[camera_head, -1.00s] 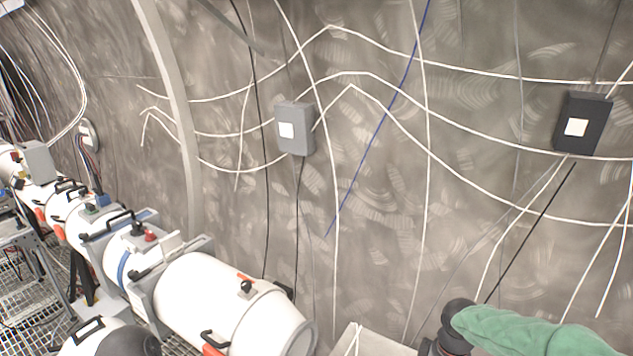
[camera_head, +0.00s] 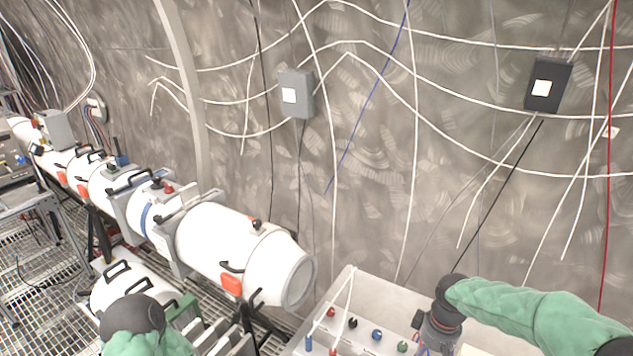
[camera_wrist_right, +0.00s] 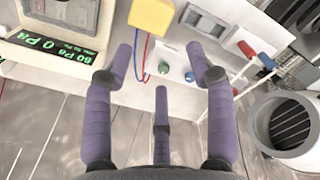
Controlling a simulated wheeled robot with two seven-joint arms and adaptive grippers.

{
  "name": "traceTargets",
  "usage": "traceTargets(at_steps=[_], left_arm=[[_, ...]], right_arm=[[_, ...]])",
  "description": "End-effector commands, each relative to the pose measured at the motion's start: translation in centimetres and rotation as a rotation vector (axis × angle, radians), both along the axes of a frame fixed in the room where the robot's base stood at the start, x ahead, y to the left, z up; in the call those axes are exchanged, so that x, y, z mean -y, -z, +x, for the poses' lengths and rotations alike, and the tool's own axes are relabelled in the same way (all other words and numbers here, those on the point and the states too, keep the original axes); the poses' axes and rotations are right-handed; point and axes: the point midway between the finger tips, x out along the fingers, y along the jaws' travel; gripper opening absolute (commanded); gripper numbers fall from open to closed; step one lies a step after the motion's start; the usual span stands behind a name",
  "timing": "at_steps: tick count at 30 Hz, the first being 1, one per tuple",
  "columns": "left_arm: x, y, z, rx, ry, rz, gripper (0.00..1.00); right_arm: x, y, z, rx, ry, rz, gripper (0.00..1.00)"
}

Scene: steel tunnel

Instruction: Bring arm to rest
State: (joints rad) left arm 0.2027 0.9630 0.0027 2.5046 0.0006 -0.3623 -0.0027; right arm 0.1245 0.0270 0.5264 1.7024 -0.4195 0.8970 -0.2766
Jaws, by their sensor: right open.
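My right arm comes in from the right in the head view, in a green sleeve, with its wrist bent downward. My right gripper (camera_head: 434,342) hangs at the bottom edge, beside the white panel box (camera_head: 346,290), and its fingertips are cut off there. In the right wrist view the right gripper (camera_wrist_right: 160,62) shows three purple fingers spread apart, with nothing between them.
A white beam pipe (camera_head: 226,243) runs along the left above a metal grating (camera_head: 45,275). Grey box (camera_head: 297,93) and dark box (camera_head: 547,85) hang on the cabled wall. A lit display (camera_wrist_right: 55,38) and ribbed round opening (camera_wrist_right: 291,123) flank the panel.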

Motion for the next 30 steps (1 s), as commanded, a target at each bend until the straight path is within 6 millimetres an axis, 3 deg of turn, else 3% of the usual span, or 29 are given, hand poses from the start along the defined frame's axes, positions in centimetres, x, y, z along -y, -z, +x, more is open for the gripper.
traceTargets(at_steps=[8, 17, 24, 30], left_arm=[[0.0, 0.0, 0.1, 0.002, -0.001, 0.000, 0.40], [0.0, 0.0, 0.1, 0.001, 0.000, 0.000, 0.40], [0.0, 0.0, 0.1, 0.001, 0.000, 0.000, 0.40], [0.0, 0.0, 0.1, 0.001, 0.000, 0.000, 0.40]], right_arm=[[-2.2, 4.1, -0.4, -0.010, 0.033, 0.062, 0.56], [-6.1, 11.2, -2.2, -0.032, 0.125, 0.169, 0.56], [-10.8, 19.1, -6.6, -0.070, 0.307, 0.280, 0.56], [-13.6, 23.9, -11.3, -0.098, 0.479, 0.324, 0.56]])
